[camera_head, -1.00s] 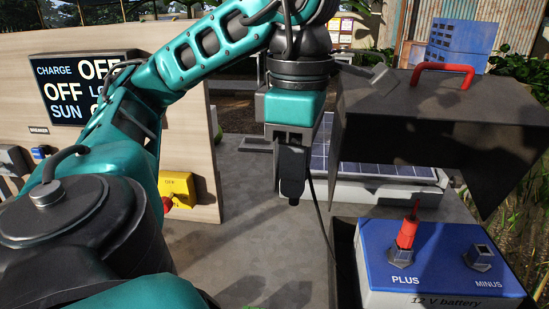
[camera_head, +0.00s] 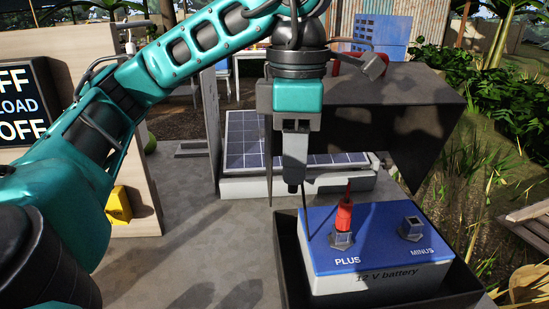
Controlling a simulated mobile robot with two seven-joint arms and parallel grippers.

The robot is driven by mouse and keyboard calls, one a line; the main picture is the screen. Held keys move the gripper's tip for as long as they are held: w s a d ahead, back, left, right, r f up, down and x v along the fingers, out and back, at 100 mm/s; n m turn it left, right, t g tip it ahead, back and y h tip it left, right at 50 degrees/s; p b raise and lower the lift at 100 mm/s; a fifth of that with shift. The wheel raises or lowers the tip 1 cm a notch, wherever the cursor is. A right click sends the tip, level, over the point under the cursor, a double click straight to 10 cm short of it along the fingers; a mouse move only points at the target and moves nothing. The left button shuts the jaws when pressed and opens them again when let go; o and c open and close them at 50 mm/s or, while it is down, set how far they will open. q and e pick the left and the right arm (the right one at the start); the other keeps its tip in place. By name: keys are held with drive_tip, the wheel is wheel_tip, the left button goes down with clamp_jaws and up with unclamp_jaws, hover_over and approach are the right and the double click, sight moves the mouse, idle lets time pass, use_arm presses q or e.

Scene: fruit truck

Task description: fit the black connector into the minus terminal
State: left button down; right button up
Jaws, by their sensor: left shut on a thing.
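My left gripper (camera_head: 295,158) points straight down and is shut on the black connector (camera_head: 292,187), whose dark lower end shows below the fingers. A thin black cable hangs from it. It is in the air, above and left of the blue-topped 12 V battery (camera_head: 385,281). The minus terminal (camera_head: 412,229) is an empty square metal socket at the right of the battery top, clear of the gripper. A red connector (camera_head: 344,213) stands upright in the plus terminal (camera_head: 342,240). My right gripper is not in view.
The battery sits in a dark open box (camera_head: 462,293) with a raised dark lid (camera_head: 400,100) behind it. A solar panel (camera_head: 243,140) lies behind the gripper. A wooden panel with a display (camera_head: 22,105) stands left. The grey surface (camera_head: 210,225) left of the box is clear.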

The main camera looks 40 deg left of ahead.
use_arm(q)
drive_tip(key=w+d+p, duration=0.2)
drive_tip(key=w+d, duration=0.4)
drive_tip(key=w, duration=0.4)
drive_tip(key=w+d+p, duration=0.3)
drive_tip(key=w+d, duration=0.3)
drive_tip(key=w, duration=0.4)
drive_tip(key=shift+w+d, duration=0.25)
drive_tip(key=shift+w, duration=0.1)
idle(0.6)
drive_tip(key=shift+f, duration=0.15)
wheel_tip(320, 180, down, 8)
drive_tip(key=b, duration=0.4)
drive_tip(key=shift+f+b, duration=0.2)
drive_tip(key=shift+b, duration=0.15)
idle(0.9)
drive_tip(key=shift+f+b, duration=0.3)
drive_tip(key=shift+f, duration=0.15)
idle(0.3)
drive_tip(key=shift+f, duration=0.4)
